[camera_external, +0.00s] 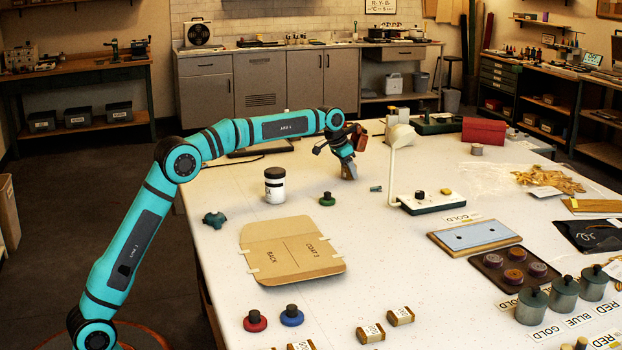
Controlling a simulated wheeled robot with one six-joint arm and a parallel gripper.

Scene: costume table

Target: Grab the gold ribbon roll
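I cannot pick out a gold ribbon roll for certain. Several small tan-gold blocks or rolls with white labels lie at the front edge, among them one tan labelled piece (400,316) and another (370,333). A dark tray (486,261) at the right holds several round purple and brown pieces, one brownish-orange piece (513,276) among them. My gripper (349,174) points down near the table's back middle, apart from all of these. Its fingers are too small and dark to tell whether they are open, and I see nothing clearly held.
A white lamp-like stand (402,165) rises right of my gripper. A green knobbed disc (327,199) and a white jar (275,186) stand near it. A cardboard folder (292,250) lies at the left. Grey canisters (531,307) stand front right. The table's front middle is mostly clear.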

